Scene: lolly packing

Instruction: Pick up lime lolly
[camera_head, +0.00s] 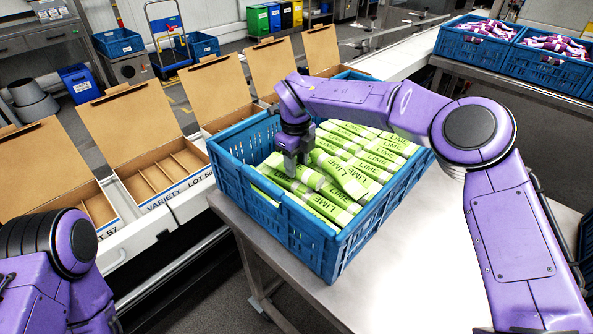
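Several green lime lollies (345,177) lie in rows in a blue crate (297,237) on a steel table, with "LIME" printed on their wrappers. My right arm reaches over the crate from the right. Its gripper (291,170) points down inside the crate's left part, at the lollies near the left wall. A lolly (309,177) lies right beside the fingers. The fingertips are small and partly hidden, so I cannot tell whether they are open, shut or touching a lolly. Only part of my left arm shows at the lower left; its gripper is out of view.
Open cardboard boxes with dividers (150,180) stand in a row on the conveyor at the left, lids up. Blue crates of purple lollies (545,62) stand at the upper right. The steel table (400,270) is clear in front and right of the lime crate.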

